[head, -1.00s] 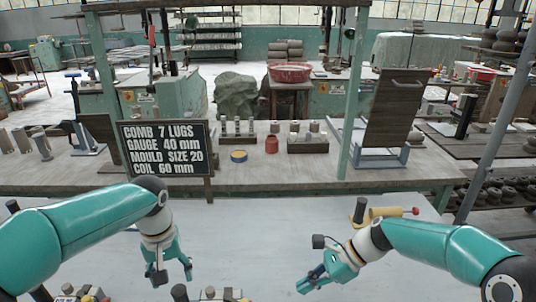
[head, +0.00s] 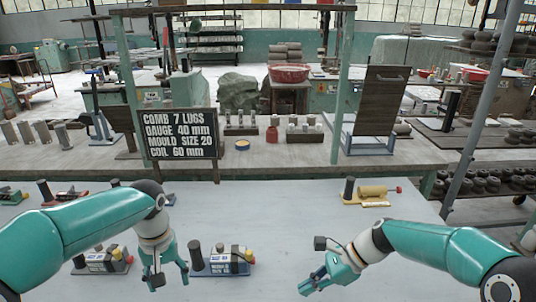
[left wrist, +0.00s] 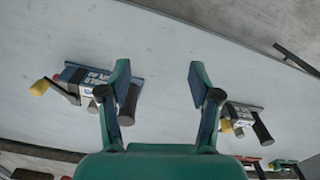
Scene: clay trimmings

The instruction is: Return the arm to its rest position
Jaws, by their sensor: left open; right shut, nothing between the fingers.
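My left gripper (head: 171,277) hangs over the pale table, fingers apart, between two small blue-based devices. The left device (head: 100,263) and the right device (head: 222,264) have dark upright cylinders and yellow knobs. In the left wrist view, the left gripper (left wrist: 159,68) has its two fingers wide apart with only bare table between them. A device (left wrist: 85,82) is to the left of the fingers and another (left wrist: 240,115) to the right. My right gripper (head: 312,286) is over the table to the right, fingers together, with nothing seen in it.
A yellow-roller device (head: 372,193) sits near the table's far right. A black sign (head: 180,135) reading COMB 7 LUGS stands at the far side. Behind is a bench (head: 290,156) with metal cylinders. The pale table (head: 290,215) is clear in the middle.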

